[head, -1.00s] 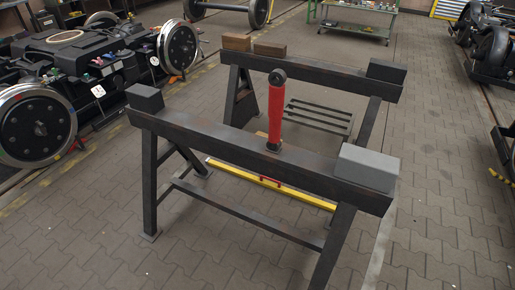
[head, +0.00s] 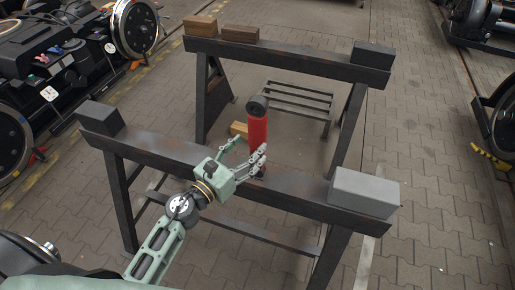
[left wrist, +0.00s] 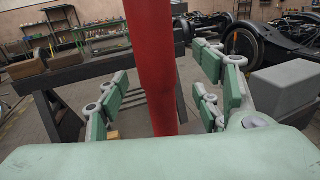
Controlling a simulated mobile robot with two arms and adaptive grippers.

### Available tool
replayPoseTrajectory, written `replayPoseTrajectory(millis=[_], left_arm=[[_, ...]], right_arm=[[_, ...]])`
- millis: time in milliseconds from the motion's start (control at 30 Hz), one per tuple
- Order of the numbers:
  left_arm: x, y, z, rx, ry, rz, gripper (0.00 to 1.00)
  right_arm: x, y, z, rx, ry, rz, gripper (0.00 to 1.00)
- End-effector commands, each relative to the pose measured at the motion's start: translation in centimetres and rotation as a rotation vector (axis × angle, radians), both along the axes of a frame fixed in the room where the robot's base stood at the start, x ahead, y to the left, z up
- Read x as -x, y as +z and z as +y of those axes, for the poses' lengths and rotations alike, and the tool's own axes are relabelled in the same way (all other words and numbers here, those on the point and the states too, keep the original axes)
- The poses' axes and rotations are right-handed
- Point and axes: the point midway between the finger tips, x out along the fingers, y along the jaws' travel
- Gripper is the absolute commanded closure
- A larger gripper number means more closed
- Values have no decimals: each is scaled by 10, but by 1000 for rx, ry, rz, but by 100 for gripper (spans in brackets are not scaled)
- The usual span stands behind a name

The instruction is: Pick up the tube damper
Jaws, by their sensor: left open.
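The tube damper (head: 258,131) is a red cylinder with a dark round eye at its top. It stands upright at the front black trestle beam (head: 290,184); its foot is hidden behind my gripper. My left gripper (head: 251,146) is open at the damper's lower part, with fingers reaching to either side of it. In the left wrist view the red tube (left wrist: 155,65) runs between the spread green fingers, with a visible gap on the right side. My right gripper is not in view.
A second black beam (head: 290,59) runs behind, carrying brown blocks (head: 200,25) and a dark block (head: 373,55). A grey block (head: 364,192) and a dark block (head: 101,117) sit on the front beam's ends. A slatted rack (head: 298,95) stands between the beams.

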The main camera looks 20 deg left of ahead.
Motion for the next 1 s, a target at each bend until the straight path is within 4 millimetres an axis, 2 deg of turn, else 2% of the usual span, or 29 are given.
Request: replayPoseTrajectory(millis=[167,400,700,1000], left_arm=[[-20,0,-6,5,1,1,40],[-48,-3,-15,6,1,2,40],[-52,-4,-16,3,1,2,40],[-51,-4,-16,4,1,3,66]], right_arm=[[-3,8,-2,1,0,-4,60],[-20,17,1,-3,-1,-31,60],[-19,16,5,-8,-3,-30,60],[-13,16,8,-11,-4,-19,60]])
